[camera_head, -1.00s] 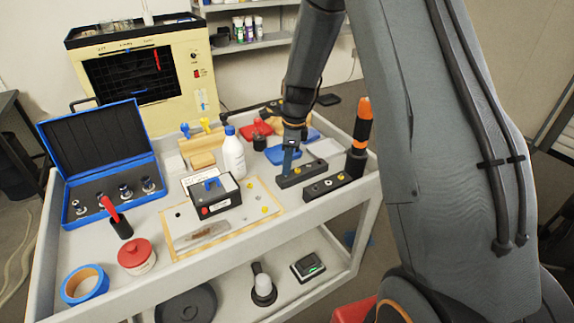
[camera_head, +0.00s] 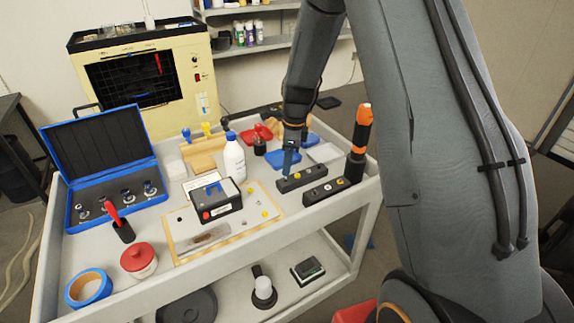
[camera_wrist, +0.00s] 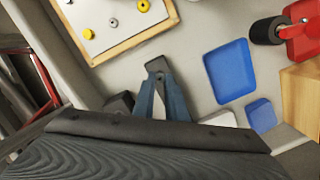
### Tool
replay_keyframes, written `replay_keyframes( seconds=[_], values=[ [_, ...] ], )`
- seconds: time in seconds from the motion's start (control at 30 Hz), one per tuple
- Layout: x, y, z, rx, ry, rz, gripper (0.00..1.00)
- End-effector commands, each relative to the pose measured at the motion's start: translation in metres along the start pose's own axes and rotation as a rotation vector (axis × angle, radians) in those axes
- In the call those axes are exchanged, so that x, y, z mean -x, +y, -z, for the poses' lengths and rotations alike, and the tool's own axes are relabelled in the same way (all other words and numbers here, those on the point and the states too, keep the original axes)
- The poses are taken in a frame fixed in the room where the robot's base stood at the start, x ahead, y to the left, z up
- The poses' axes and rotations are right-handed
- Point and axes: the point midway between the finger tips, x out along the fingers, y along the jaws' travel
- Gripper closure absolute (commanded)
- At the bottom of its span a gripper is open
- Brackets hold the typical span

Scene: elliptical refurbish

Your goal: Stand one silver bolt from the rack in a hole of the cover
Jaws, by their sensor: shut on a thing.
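My gripper (camera_head: 287,174) points down at the left end of the rear black rack bar (camera_head: 304,178). In the wrist view its blue fingers (camera_wrist: 158,78) come together over the dark bar end. They are shut on a silver bolt, which the fingertips mostly hide; I cannot tell whether it is clear of the rack. The front rack bar (camera_head: 334,190) carries small yellow and silver bolts. The cover seems to be the pale plate with a tan edge (camera_head: 246,221), left of the rack; it also shows in the wrist view (camera_wrist: 122,42), with yellow and silver bolts on it.
A black box (camera_head: 215,208) sits on the plate, with a white bottle (camera_head: 234,160) behind it. Blue trays (camera_head: 283,157) lie behind the rack. A black and orange tool (camera_head: 360,140) stands at the right. An open blue case (camera_head: 105,180) is at the left.

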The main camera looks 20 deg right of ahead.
Motion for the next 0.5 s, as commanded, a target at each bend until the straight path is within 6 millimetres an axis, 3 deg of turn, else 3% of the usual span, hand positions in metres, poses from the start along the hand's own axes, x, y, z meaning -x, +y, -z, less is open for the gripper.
replay_keyframes(
  seconds=[0.5],
  values=[
    [0.033,0.000,-0.004,0.001,0.000,0.001,1.00]
  ],
)
